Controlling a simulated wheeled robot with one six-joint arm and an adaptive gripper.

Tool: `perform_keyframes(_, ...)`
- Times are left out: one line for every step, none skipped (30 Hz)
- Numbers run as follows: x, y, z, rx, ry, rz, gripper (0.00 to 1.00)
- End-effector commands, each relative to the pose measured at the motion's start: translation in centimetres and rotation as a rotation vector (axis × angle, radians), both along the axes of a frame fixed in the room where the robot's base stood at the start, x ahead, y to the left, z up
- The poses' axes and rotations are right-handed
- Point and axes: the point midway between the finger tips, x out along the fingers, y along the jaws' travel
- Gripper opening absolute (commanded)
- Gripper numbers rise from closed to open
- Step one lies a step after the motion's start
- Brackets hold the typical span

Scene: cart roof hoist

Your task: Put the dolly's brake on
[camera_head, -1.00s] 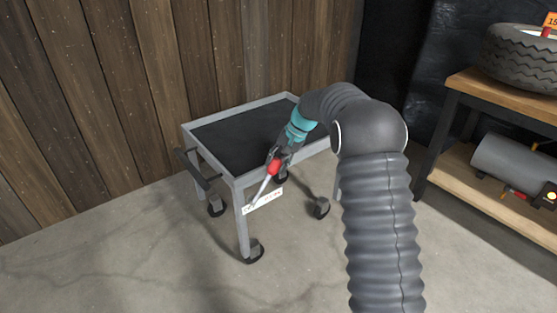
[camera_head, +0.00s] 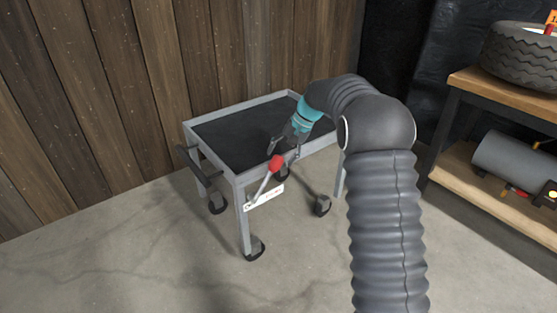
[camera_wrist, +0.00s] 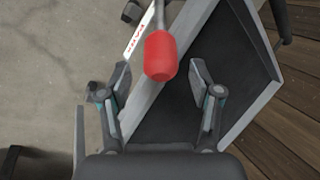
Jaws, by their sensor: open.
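The dolly is a grey metal cart with a black top (camera_head: 238,137), standing by the wooden wall. A brake lever with a pale shaft (camera_head: 263,188) and a red knob (camera_head: 276,161) rises from its near side, leaning up to the right. A white label plate (camera_head: 270,196) with red lettering sits behind the lever's lower part. My gripper (camera_head: 285,148) is open just above the knob. In the wrist view the red knob (camera_wrist: 160,57) shows between the spread fingers of my gripper (camera_wrist: 158,72), apart from both. The lever's foot is hard to make out.
The dolly has a dark push handle (camera_head: 196,166) at its left end and black casters (camera_head: 254,248) on the concrete floor. A workbench (camera_head: 500,98) with a tire (camera_head: 520,58) and a grey cylinder (camera_head: 508,164) stands at right. The floor at front left is clear.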

Motion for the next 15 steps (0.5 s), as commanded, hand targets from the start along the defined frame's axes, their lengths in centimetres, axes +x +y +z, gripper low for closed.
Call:
perform_keyframes(0.0,-0.5,1.0,0.000,-0.002,0.000,0.64)
perform_keyframes(0.1,-0.7,1.5,0.000,-0.003,-0.001,0.64)
perform_keyframes(0.0,-1.1,2.3,0.000,-0.002,0.000,0.64)
perform_keyframes(0.0,-1.4,2.8,0.001,-0.003,-0.001,0.64)
perform_keyframes(0.0,-1.7,3.4,0.000,-0.003,-0.001,0.64)
perform_keyframes(0.0,-2.0,4.1,0.000,-0.002,0.000,0.64)
perform_keyframes(0.0,-2.2,4.6,0.000,-0.002,0.000,0.64)
perform_keyframes(0.0,-2.4,5.0,0.001,-0.002,0.000,0.64)
perform_keyframes(0.0,-2.7,5.6,0.000,0.000,0.001,0.64)
perform_keyframes(0.0,-2.9,6.0,0.000,0.000,0.000,0.64)
perform_keyframes(0.0,-3.1,6.4,0.000,0.001,0.000,0.64)
perform_keyframes(0.0,-3.4,6.8,0.000,0.000,0.000,0.64)
perform_keyframes(0.0,-3.5,7.1,0.000,0.001,0.000,0.64)
perform_keyframes(-0.1,-3.6,7.3,0.000,0.002,0.001,0.64)
perform_keyframes(-0.1,-3.8,7.6,0.000,0.002,0.001,0.64)
